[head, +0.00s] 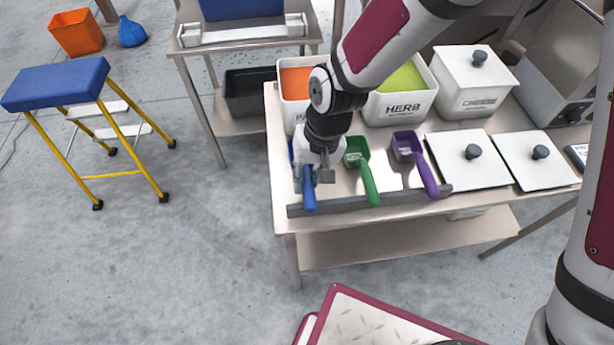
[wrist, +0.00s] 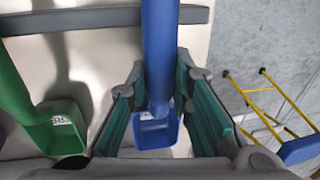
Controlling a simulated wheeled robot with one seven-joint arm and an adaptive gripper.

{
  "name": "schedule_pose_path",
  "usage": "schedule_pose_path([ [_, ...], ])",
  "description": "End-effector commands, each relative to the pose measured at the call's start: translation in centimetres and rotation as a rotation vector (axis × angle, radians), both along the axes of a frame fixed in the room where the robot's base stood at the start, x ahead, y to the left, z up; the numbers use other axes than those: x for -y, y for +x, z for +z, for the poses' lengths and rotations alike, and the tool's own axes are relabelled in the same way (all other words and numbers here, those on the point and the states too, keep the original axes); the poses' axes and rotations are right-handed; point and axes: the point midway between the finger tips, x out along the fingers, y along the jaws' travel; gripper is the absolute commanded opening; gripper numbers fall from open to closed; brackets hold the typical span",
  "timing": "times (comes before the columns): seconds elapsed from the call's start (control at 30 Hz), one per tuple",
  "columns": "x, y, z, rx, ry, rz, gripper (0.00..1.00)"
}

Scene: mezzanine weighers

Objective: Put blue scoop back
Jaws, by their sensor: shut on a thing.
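The blue scoop (head: 309,188) is at the left end of the steel table, its handle pointing to the front over the grey rail. My gripper (head: 318,172) is over it and covers most of its bowl in the head view. In the wrist view the scoop (wrist: 159,50) runs between the two fingers of my gripper (wrist: 160,72), which are shut on it. I cannot tell whether the scoop touches the rail. The green scoop (head: 364,171) and the purple scoop (head: 415,162) lie to its right, handles across the rail (head: 340,204).
An orange-filled tub (head: 290,88), the HERB tub (head: 398,108) and a lidded white tub (head: 473,88) stand behind the scoops. Two white lids (head: 467,172) (head: 525,172) lie at right. A blue-topped yellow step stool (head: 55,82) stands on the floor at left.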

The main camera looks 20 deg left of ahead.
Motion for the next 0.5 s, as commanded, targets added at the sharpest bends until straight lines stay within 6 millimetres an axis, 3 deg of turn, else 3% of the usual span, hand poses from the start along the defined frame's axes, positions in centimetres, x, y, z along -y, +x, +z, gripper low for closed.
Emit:
schedule_pose_path([
  [0.4,-0.01,0.01,-0.96,0.000,0.000,0.001,0.00],
  [0.43,-0.01,0.00,-0.99,0.000,0.000,0.001,0.22],
  [0.5,-0.01,-0.01,-0.92,0.000,0.000,0.001,0.38],
])
